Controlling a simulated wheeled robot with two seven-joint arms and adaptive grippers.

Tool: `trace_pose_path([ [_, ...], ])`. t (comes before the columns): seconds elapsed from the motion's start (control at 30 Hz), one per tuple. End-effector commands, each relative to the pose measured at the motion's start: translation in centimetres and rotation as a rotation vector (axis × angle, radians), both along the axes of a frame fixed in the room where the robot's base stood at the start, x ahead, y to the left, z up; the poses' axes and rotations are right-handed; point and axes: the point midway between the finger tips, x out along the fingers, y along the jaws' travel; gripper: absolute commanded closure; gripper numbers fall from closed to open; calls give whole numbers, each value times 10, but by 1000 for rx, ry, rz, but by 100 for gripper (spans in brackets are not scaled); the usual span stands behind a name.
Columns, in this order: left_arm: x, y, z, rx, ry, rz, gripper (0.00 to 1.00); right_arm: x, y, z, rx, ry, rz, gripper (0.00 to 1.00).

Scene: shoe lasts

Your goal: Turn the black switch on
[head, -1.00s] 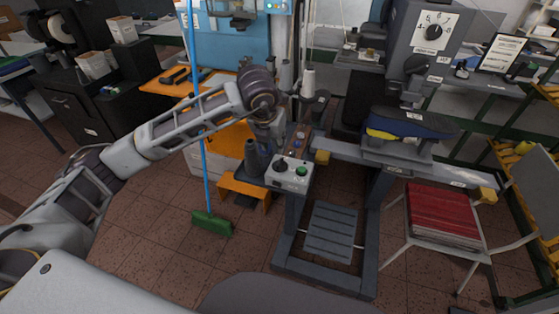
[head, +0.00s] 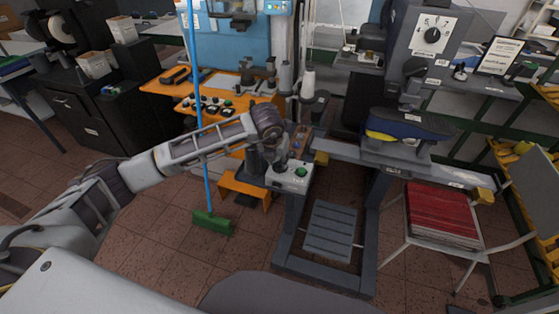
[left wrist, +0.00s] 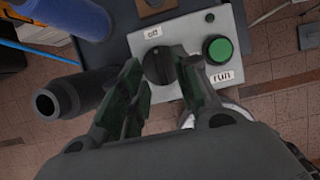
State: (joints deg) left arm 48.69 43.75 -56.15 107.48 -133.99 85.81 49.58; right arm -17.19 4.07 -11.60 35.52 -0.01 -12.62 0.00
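The black switch is a round knob (left wrist: 159,66) on a light grey control box (head: 290,180), with an "off" label at its upper left and a "run" label at its lower right. My left gripper (left wrist: 160,78) is open, with one dark finger on each side of the knob. The right-hand finger is very close to the knob; contact cannot be told. In the head view my left gripper (head: 279,163) is over the box's left part and hides the knob. The box also shows in the left wrist view (left wrist: 232,25). My right gripper is out of view.
A green button (left wrist: 217,49) sits right of the knob on the box. A dark tube (left wrist: 62,98) stands close on the left in the wrist view. A blue-handled broom (head: 207,190) stands left of the machine.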

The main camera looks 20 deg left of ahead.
Motion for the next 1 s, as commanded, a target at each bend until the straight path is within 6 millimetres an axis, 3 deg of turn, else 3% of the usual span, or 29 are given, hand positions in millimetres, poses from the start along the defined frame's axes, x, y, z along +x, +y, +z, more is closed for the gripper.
trace_pose_path([
  [0.3,10,-1,-25,-1,1,0,69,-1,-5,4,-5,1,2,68],
  [0.67,12,0,-29,1,0,-1,69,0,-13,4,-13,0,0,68],
  [0.9,11,0,-29,1,0,0,97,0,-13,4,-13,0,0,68],
  [1.0,12,0,-29,1,0,0,100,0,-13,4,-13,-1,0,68],
])
